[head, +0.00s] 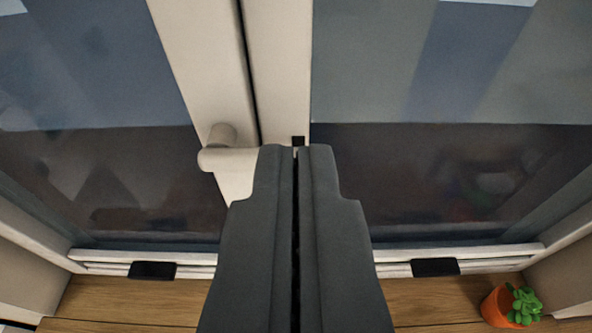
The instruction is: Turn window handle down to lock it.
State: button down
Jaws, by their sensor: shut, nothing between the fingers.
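The cream window handle (228,158) is on the light window frame (200,55), just left of the picture's middle. Its rounded neck is at the left, and its lever points right, roughly level. The lever's right end is hidden behind my gripper. My dark grey gripper (297,150) points up the middle of the picture, with its fingers shut and nothing between them. Its left fingertip overlaps the lever's right part in the picture. I cannot tell whether they touch.
Dark glass panes (450,160) lie on both sides of the frame. Black fittings (435,267) sit on the bottom rail. Below is a wooden sill (130,300), with an orange pot (497,307) holding a green succulent at the lower right.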

jog(key=w+f, duration=0.6)
jog(key=w, duration=0.1)
jog(key=shift+w, duration=0.25)
jog(key=shift+a, duration=0.1)
